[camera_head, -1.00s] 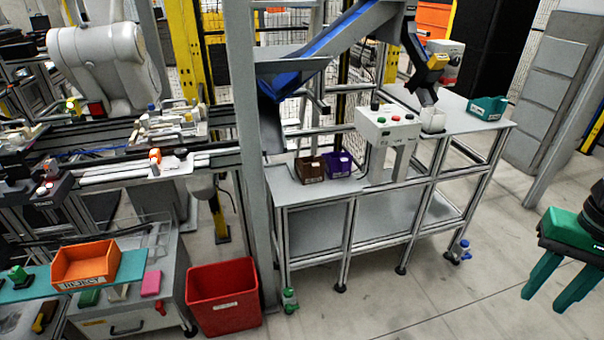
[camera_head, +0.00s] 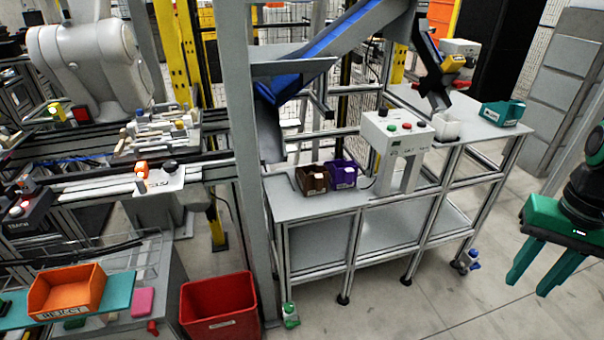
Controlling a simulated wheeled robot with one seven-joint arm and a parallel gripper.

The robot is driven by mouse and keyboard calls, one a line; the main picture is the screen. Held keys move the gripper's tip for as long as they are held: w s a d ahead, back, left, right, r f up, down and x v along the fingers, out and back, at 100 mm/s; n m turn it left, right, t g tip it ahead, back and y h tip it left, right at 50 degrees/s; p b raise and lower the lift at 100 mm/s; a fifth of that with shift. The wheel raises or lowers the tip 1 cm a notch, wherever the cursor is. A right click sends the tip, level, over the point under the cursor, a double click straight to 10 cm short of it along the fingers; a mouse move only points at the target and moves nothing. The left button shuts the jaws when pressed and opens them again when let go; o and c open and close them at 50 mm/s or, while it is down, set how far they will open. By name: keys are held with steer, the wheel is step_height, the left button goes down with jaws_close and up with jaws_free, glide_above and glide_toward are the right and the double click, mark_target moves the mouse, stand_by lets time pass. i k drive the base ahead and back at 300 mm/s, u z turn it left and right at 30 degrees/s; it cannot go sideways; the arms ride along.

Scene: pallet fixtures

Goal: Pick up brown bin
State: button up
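The brown bin (camera_head: 313,180) is a small open-topped box with a pale label. It stands upright on the left part of the grey metal table (camera_head: 290,207), right beside a purple bin (camera_head: 342,174). A white item shows inside the brown bin. My gripper (camera_head: 531,277) is green with two fingers pointing down. Its fingers are apart with nothing between them. It is at the right edge of the view, well to the right of the brown bin and away from the table.
A control box (camera_head: 398,135) with buttons stands right of the bins. A grey post (camera_head: 243,160) rises left of them, and a blue-lined chute (camera_head: 300,75) hangs above. A teal bin (camera_head: 503,112) sits at the table's far right. Open floor (camera_head: 450,310) lies in front.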

mark_target(316, 184)
steer(key=z, duration=0.05)
steer(key=i, duration=1.1)
steer(key=z, duration=0.05)
